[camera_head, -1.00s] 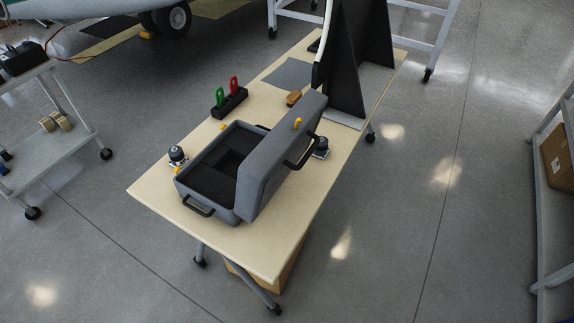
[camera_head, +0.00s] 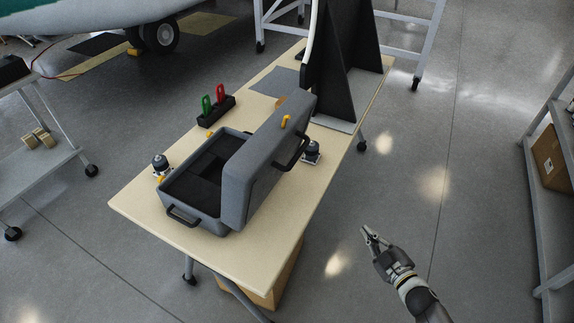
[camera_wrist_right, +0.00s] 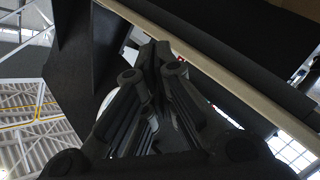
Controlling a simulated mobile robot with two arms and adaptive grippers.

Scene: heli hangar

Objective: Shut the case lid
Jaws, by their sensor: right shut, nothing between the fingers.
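The grey case (camera_head: 192,182) stands open on the wooden table (camera_head: 240,252). Its lid (camera_head: 268,160) is tilted up on the right side, with a black handle (camera_head: 292,153) and a yellow latch (camera_head: 286,121). The base has a dark foam interior and a front handle (camera_head: 183,217). My right gripper (camera_head: 370,232) is shut and empty, over the floor to the right of the table, apart from the lid. Its closed fingers also show in the right wrist view (camera_wrist_right: 160,65). My left gripper is not in view.
Black cylindrical items stand left (camera_head: 160,163) and right (camera_head: 311,152) of the case. A holder with green and red handles (camera_head: 215,109) and a tall black stand (camera_head: 340,70) are behind it. The floor right of the table is clear up to a shelf (camera_head: 545,215).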

